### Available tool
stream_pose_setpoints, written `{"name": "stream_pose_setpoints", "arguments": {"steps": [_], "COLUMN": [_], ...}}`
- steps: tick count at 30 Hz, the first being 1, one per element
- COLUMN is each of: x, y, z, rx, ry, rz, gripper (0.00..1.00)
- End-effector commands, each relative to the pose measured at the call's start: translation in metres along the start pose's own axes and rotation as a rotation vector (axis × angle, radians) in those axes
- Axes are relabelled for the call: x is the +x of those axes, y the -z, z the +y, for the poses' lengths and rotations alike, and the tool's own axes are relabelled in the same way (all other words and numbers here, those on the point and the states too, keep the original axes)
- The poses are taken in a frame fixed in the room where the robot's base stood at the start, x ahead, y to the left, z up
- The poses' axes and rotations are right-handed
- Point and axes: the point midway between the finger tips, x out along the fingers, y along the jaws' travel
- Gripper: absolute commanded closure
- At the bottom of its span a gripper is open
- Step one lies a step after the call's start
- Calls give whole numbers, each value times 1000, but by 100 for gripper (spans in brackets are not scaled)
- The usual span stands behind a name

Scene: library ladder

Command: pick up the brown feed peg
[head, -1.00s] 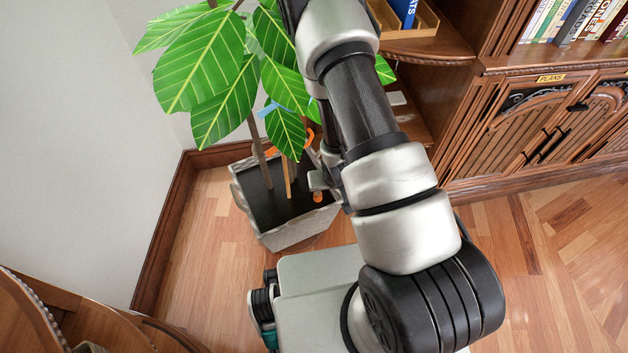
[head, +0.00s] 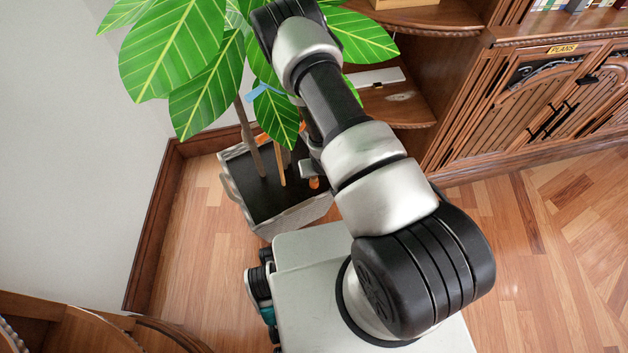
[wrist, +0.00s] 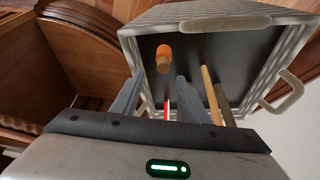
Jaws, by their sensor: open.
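A short peg with an orange part and a brown end (wrist: 163,60) stands over the dark soil of the grey planter in the wrist view; an orange piece (head: 314,183) shows at the planter's right side in the head view. The grey planter (head: 287,222) has a ribbed wall and rim (wrist: 225,22). My gripper (wrist: 158,90) is open, its two fingers pointing towards the planter, with the peg beyond them and apart. In the head view my gripper is mostly hidden behind my arm and leaves. A thin red strip (wrist: 167,110) shows between the fingers.
A tan stake (wrist: 210,95) and brown stems rise from the soil close to my right finger. Big green leaves (head: 175,45) hang around my arm. A wooden shelf (head: 400,105) stands to the right, a white wall (head: 70,160) to the left. Floor (head: 545,235) is clear at right.

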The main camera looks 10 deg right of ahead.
Motion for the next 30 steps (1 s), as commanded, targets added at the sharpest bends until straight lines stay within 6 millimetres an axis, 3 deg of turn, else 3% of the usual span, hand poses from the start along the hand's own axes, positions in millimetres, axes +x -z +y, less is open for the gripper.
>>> {"name": "stream_pose_setpoints", "arguments": {"steps": [5, 13, 23, 30], "x": [12, 51, 57, 57], "y": [-1, -5, -4, -4], "z": [-1, -6, -6, -6], "rx": [-1, -1, 0, 0], "ry": [0, 0, 0, 0], "rz": [0, 1, 0, 0], "gripper": [59, 59, 59, 98]}}
